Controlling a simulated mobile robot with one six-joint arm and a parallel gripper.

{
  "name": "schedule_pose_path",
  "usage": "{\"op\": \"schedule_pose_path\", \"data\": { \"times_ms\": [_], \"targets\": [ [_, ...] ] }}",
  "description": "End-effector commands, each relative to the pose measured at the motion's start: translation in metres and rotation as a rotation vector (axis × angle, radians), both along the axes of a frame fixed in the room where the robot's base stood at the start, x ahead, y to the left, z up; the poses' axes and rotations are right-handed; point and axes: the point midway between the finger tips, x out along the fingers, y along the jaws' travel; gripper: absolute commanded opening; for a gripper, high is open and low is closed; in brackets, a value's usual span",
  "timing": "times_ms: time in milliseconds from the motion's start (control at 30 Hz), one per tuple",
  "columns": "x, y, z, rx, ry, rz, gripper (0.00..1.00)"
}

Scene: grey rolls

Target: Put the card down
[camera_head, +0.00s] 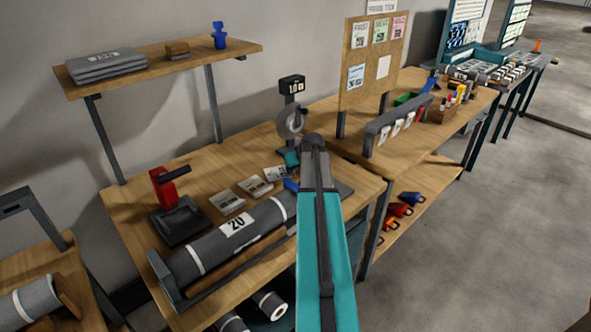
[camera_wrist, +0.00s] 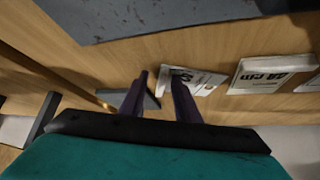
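In the wrist view, the two dark fingers of my gripper (camera_wrist: 160,82) stand apart with a gap between them. A white card with black print (camera_wrist: 203,82) lies on the wooden bench just right of the fingers, partly hidden by the right finger. It also shows in the head view (camera_head: 274,174), near two other white printed cards, the middle one (camera_head: 256,187) and the left one (camera_head: 227,201). I see no card clearly pinched between the fingers.
A grey roll labelled 20 (camera_head: 250,224) lies along the bench front. A red-handled tool on a black base (camera_head: 178,220) stands to the left. A scale-like stand with a display (camera_head: 291,87) is behind the cards.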

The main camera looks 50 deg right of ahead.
Motion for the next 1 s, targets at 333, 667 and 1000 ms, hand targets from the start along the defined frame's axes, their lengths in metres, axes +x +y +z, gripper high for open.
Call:
{"op": "schedule_pose_path", "data": {
  "times_ms": [333, 667, 1000],
  "targets": [
    [0.000, 0.000, 0.002, 0.000, 0.000, 0.000, 0.29],
    [-0.013, 0.008, 0.022, -0.001, -0.002, 0.001, 0.29],
    [-0.038, 0.020, 0.058, 0.000, -0.001, 0.000, 0.29]
  ]
}}
